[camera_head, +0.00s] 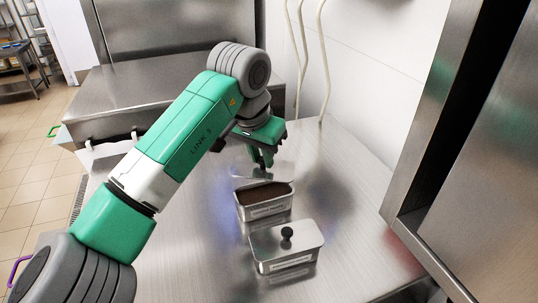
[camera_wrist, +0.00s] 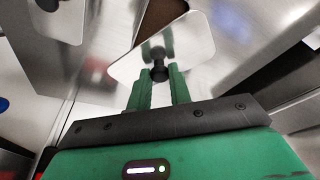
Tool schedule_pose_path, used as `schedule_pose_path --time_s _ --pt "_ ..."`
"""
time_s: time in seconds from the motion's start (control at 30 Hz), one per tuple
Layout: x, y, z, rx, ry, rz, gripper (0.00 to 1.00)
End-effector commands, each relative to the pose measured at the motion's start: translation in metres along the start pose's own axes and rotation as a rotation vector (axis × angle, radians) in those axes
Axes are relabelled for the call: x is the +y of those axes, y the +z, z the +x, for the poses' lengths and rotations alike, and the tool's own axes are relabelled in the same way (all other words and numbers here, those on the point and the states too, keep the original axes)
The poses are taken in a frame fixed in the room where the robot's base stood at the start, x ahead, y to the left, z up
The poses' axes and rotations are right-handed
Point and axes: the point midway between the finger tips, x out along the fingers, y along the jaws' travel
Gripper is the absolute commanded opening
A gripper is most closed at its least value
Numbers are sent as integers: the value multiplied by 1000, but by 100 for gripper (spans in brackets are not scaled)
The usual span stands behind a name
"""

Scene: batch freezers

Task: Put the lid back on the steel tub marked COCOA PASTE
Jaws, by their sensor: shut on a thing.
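My gripper (camera_head: 262,157) is shut on the black knob of a steel lid, clearest in the wrist view, where the knob (camera_wrist: 159,71) sits between the green fingertips (camera_wrist: 159,88). The shiny lid (camera_wrist: 190,42) spreads out beyond the fingers. In the head view the lid (camera_head: 272,172) is hard to make out against the steel, just behind an open steel tub (camera_head: 266,211) filled with dark brown paste (camera_head: 262,194). The label on the tub is too small to read.
A second steel tub (camera_head: 290,262) stands in front of the open one, its lid on and a black knob on top. A steel cabinet (camera_head: 480,150) bounds the right side. White hoses (camera_head: 322,60) hang at the back wall. The counter (camera_head: 350,180) is bare to the right.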

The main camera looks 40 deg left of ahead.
Motion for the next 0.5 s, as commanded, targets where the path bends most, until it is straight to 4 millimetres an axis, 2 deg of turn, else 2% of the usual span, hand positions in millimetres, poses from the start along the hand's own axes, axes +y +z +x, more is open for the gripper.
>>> schedule_pose_path --time_s 0.3,0.5 --pt "0 10 35 1 0 0 0" --pt "1 14 51 0 2 0 0"
